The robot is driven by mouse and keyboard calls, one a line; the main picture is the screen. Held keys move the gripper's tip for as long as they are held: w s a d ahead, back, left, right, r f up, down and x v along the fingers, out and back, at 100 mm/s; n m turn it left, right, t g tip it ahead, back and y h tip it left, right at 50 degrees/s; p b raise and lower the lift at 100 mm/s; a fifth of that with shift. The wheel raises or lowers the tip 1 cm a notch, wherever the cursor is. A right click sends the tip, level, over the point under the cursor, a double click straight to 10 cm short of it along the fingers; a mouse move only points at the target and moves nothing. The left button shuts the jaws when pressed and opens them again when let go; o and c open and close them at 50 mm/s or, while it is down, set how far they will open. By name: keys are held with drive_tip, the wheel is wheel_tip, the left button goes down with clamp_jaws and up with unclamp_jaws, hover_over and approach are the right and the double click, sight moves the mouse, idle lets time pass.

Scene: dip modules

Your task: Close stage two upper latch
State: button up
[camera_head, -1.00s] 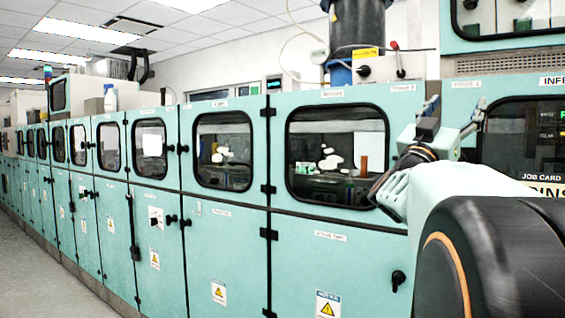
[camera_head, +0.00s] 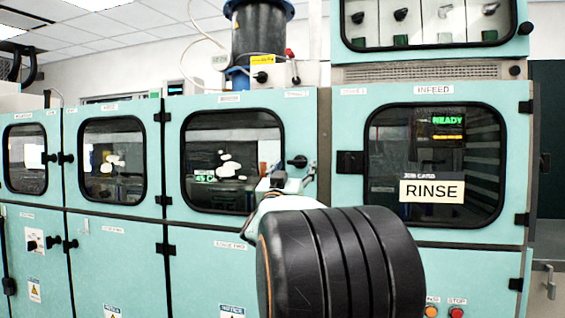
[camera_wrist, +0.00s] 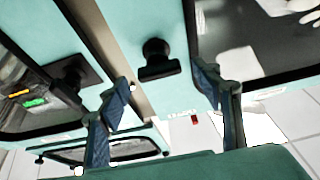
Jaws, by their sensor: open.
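The stage two upper latch (camera_head: 297,161) is a black turn handle at the right edge of the upper teal door (camera_head: 225,101), left of the grey post. The door has a dark window and looks flush with the cabinet. In the wrist view the latch (camera_wrist: 158,58) shows as a round black base with a short bar, between and beyond my fingertips. My gripper (camera_head: 287,176) is open and empty, just below the latch in the head view, partly hidden by my arm. In the wrist view its two blue-grey fingers (camera_wrist: 163,86) are spread and appear apart from the latch.
The infeed panel (camera_head: 433,150), right of the post, has a READY display, a RINSE card and a black latch (camera_head: 349,162). A lower teal door (camera_head: 220,270) lies beneath. A red-tipped lever (camera_head: 292,66) stands on top.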

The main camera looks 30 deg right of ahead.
sight(296, 163)
drive_tip(key=shift+x, duration=1.95)
drive_tip(key=c, duration=1.2)
drive_tip(key=shift+o, duration=0.2)
